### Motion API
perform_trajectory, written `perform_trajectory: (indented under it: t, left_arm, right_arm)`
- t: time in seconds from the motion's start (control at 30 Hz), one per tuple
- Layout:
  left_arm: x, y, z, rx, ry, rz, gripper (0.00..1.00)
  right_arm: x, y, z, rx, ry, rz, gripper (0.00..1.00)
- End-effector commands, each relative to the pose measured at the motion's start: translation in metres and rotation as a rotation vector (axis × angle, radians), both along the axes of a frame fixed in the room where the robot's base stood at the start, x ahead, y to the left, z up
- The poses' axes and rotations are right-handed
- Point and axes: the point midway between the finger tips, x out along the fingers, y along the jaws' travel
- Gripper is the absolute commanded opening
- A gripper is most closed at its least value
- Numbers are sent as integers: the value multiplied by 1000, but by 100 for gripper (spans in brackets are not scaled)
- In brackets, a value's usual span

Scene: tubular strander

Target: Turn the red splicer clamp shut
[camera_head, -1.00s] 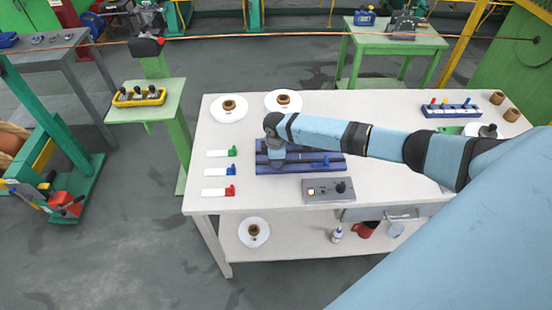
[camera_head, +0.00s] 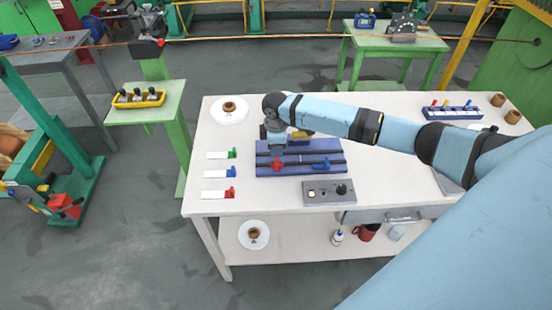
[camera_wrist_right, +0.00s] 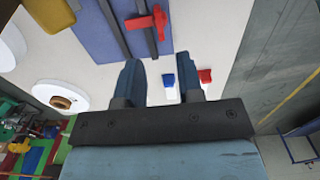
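The red splicer clamp (camera_head: 278,163) is on the left part of the blue splicer block (camera_head: 315,147) on the white table. A blue clamp (camera_head: 322,164) sits on its right part. My right gripper (camera_head: 274,143) is above the block's back left, just behind the red clamp in the head view. In the right wrist view its two fingers (camera_wrist_right: 160,78) are apart with nothing held between them. My left gripper is not in view.
A grey control box (camera_head: 329,192) stands in front of the block. Green, blue and red markers (camera_head: 218,174) lie left of it. White spools (camera_head: 229,109) stand behind. A blue rack (camera_head: 452,112) is at the back right. My arm crosses above the table's right half.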

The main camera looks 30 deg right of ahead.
Motion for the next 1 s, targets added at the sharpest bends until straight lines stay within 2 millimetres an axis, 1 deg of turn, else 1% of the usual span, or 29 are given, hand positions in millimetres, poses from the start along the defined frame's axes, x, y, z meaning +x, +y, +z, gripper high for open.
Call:
perform_trajectory:
  t: [0.03,0.1,0.2,0.3,0.4,0.57,1.0]
  left_arm:
    - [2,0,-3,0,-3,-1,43]
    - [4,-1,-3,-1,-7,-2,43]
    - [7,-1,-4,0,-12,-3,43]
    - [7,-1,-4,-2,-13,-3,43]
    - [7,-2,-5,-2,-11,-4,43]
    - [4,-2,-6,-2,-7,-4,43]
    - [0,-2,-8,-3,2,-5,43]
  right_arm:
    - [0,-1,10,-2,-3,2,34]
    - [0,0,25,-1,-3,0,34]
    - [0,0,42,0,-2,1,34]
    - [0,0,54,-1,-2,1,34]
    - [0,0,61,-1,0,1,34]
    - [0,0,64,-1,1,0,34]
    - [-1,1,63,1,-1,1,34]
